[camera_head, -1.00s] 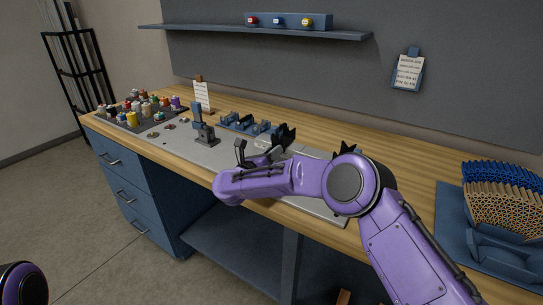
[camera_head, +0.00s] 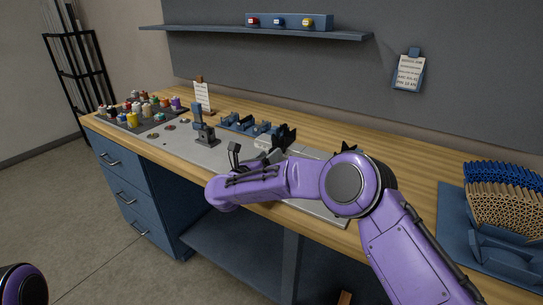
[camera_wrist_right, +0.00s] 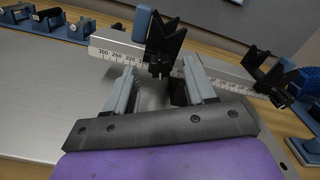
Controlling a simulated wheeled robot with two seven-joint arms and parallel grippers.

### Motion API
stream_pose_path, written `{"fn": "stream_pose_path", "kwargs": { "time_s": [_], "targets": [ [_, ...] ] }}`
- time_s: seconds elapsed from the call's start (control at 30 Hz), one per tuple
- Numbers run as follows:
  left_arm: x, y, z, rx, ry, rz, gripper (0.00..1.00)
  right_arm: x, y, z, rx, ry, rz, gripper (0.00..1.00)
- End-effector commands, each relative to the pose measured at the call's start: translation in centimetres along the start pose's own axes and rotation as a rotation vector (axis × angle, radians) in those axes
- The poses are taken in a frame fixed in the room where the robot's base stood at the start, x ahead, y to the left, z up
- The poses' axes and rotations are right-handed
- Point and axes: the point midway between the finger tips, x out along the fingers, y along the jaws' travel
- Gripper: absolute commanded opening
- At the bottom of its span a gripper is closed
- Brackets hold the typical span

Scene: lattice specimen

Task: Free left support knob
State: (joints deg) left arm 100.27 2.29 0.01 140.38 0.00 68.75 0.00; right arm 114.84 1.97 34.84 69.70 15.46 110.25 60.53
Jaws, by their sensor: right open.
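A ruled metal rail (camera_wrist_right: 120,50) crosses the right wrist view and carries two black V-notched supports. The left support (camera_wrist_right: 165,35) stands between and just beyond my fingertips; a small dark knob-like part (camera_wrist_right: 158,68) is on its near face. A blue block (camera_wrist_right: 142,22) is beside its top. The right support (camera_wrist_right: 270,75) is farther right. My right gripper (camera_wrist_right: 160,80) is open, with one finger on each side of the dark part; contact cannot be told. In the head view the left support (camera_head: 285,137) shows behind my right gripper (camera_head: 236,153). My left gripper is out of view.
Blue fixtures (camera_head: 245,124) and an upright blue device (camera_head: 203,128) stand left of the rail. Several coloured small items (camera_head: 140,110) fill a tray at the far left. A blue rack of tubes (camera_head: 500,210) is at the right. A shelf (camera_head: 250,32) hangs above.

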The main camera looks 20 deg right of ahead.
Motion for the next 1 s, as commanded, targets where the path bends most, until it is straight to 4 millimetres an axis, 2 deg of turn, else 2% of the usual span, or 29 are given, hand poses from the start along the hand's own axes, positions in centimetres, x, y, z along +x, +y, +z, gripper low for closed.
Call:
{"fn": "stream_pose_path", "kwargs": {
  "time_s": [0.03, 0.2, 0.33, 0.47, 0.7, 0.77, 0.83, 1.0],
  "targets": [
    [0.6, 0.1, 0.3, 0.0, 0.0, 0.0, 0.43, -1.3, 0.2, -0.2, 0.0, -0.004, 0.004, 0.55],
    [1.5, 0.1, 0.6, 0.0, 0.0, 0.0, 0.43, -5.4, 0.2, -0.2, 0.0, -0.004, 0.003, 0.55],
    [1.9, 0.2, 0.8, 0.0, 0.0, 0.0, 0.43, -7.3, 0.1, -0.1, 0.001, -0.003, 0.001, 0.55],
    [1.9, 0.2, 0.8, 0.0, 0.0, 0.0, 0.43, -8.1, 0.1, -0.1, 0.0, -0.001, 0.0, 0.55],
    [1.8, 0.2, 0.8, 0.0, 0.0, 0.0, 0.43, -8.2, 0.0, 0.0, 0.0, 0.0, 0.0, 0.55],
    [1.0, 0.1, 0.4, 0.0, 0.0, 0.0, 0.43, -8.5, -0.2, 0.9, -0.004, -0.012, 0.003, 0.55],
    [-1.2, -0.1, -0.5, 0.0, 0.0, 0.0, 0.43, -9.6, -0.7, 2.6, -0.02, -0.052, -0.002, 0.55],
    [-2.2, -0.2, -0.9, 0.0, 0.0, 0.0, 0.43, -9.9, -0.5, 1.3, 0.391, -0.042, -0.002, 0.55]
  ]
}}
